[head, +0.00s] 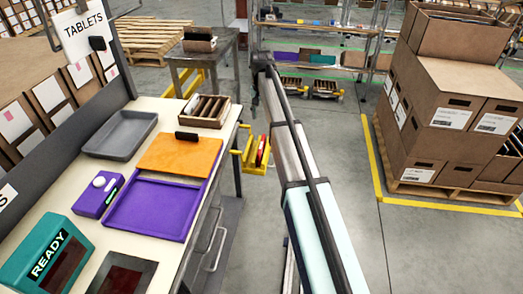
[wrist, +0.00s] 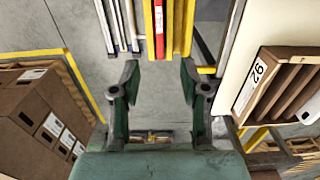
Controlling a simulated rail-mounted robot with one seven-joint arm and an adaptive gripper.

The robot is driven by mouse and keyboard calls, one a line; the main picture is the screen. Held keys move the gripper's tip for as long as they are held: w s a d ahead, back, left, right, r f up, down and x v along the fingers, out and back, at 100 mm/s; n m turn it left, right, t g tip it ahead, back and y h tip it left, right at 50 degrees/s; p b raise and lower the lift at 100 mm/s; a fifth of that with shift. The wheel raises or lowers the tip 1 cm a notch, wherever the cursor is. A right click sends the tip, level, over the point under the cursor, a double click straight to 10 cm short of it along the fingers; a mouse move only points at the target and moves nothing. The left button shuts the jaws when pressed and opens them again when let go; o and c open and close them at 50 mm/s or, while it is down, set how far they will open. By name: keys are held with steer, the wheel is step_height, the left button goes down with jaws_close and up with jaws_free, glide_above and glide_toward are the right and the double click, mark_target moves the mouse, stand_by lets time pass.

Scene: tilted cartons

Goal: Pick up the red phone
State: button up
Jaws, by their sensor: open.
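A narrow red thing, likely the red phone (head: 261,151), stands in a yellow tilted carton (head: 257,168) beside the bench in the head view. In the wrist view the red phone (wrist: 159,28) shows as a thin strip at the top middle, between the walls of the yellow carton (wrist: 148,32). My gripper (wrist: 159,79) is open and empty, its two fingers spread to either side of the line of the red strip. The fingertips appear apart from the carton. The phone's lower part is hidden inside the carton.
A bench (head: 70,208) on the left holds a grey tray (head: 120,134), a purple tray (head: 150,208), an orange board (head: 178,153) and a slotted wooden box (head: 203,111). Stacked cardboard boxes (head: 440,112) stand on the right. Grey floor (head: 365,235) lies open between.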

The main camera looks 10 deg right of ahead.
steer(key=p, duration=0.3)
glide_toward(261, 144)
steer(key=f, duration=0.5)
steer(key=shift+w+f, duration=0.15)
steer(key=shift+w, duration=0.15)
steer(key=shift+s+d+f+p, duration=0.1)
steer(key=shift+f+p, duration=0.3)
steer(key=shift+f, duration=0.9)
steer(key=shift+s+f+p, duration=0.1)
steer(key=shift+f+p, duration=0.3)
steer(key=shift+f, duration=0.9)
jaws_close()
